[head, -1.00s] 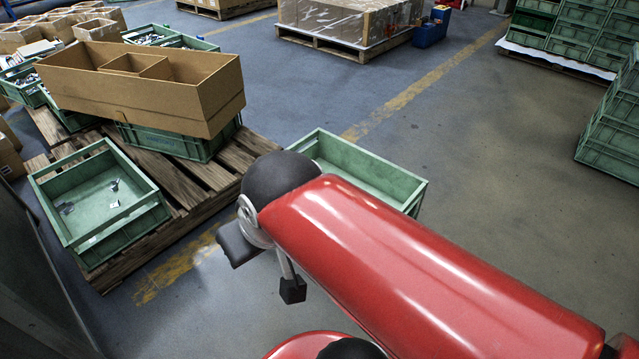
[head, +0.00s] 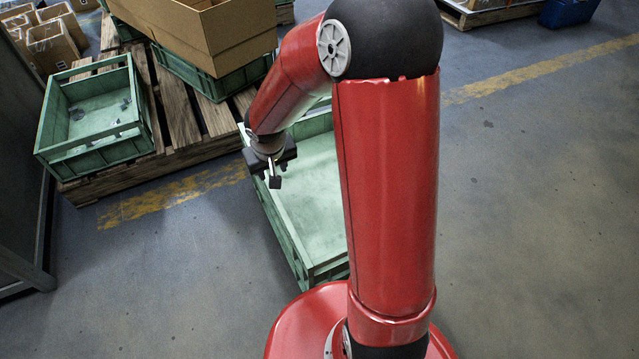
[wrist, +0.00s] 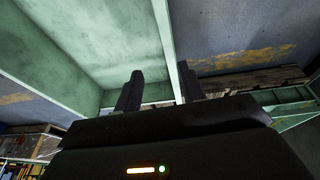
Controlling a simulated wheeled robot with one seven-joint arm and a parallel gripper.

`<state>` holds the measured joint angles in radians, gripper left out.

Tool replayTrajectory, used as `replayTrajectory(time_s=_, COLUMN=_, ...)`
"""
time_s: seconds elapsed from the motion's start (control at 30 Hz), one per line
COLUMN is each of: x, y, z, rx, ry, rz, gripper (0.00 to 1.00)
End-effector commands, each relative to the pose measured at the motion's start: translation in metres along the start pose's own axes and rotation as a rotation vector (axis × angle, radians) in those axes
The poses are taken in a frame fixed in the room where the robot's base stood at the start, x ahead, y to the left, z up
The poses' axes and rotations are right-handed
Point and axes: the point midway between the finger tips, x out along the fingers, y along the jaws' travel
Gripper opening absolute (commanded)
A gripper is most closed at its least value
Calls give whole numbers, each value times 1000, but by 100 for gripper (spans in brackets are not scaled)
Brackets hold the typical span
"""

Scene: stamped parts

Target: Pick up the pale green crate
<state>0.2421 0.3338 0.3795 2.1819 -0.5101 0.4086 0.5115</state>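The pale green crate (head: 316,200) is empty and stands on the floor close in front of me, partly hidden behind my red arm. My gripper (head: 273,181) points down at the crate's left wall. In the wrist view, the crate's wall (wrist: 168,45) runs up to the space between the two dark fingers of my gripper (wrist: 159,88). One finger shows on the crate's inner side, the other on its outer side. The fingers are apart, with gaps beside the wall, so they are not closed on it.
Another green crate (head: 95,115) with small parts inside sits on a wooden pallet (head: 176,110) at the left. A large cardboard box (head: 215,35) rests on a further green crate (head: 215,82) there. The floor at the right is clear.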

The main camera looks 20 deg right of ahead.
Motion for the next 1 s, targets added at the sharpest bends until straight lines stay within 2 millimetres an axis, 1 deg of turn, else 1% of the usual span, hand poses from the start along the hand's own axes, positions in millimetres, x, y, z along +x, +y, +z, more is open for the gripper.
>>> replayTrajectory(time_s=0.03, x=21, y=-5, z=1, rx=3, ry=-9, rz=-21, gripper=40)
replayTrajectory(time_s=0.1, x=33, y=-10, z=1, rx=6, ry=-13, rz=-39, gripper=40)
replayTrajectory(time_s=0.47, x=73, y=-18, z=1, rx=8, ry=-17, rz=-57, gripper=40)
replayTrajectory(time_s=0.57, x=86, y=-20, z=2, rx=8, ry=-19, rz=-56, gripper=40)
replayTrajectory(time_s=0.7, x=108, y=-25, z=2, rx=7, ry=-18, rz=-57, gripper=40)
replayTrajectory(time_s=0.83, x=120, y=-24, z=2, rx=9, ry=-17, rz=-56, gripper=40)
replayTrajectory(time_s=1.0, x=121, y=-24, z=1, rx=9, ry=-16, rz=-55, gripper=40)
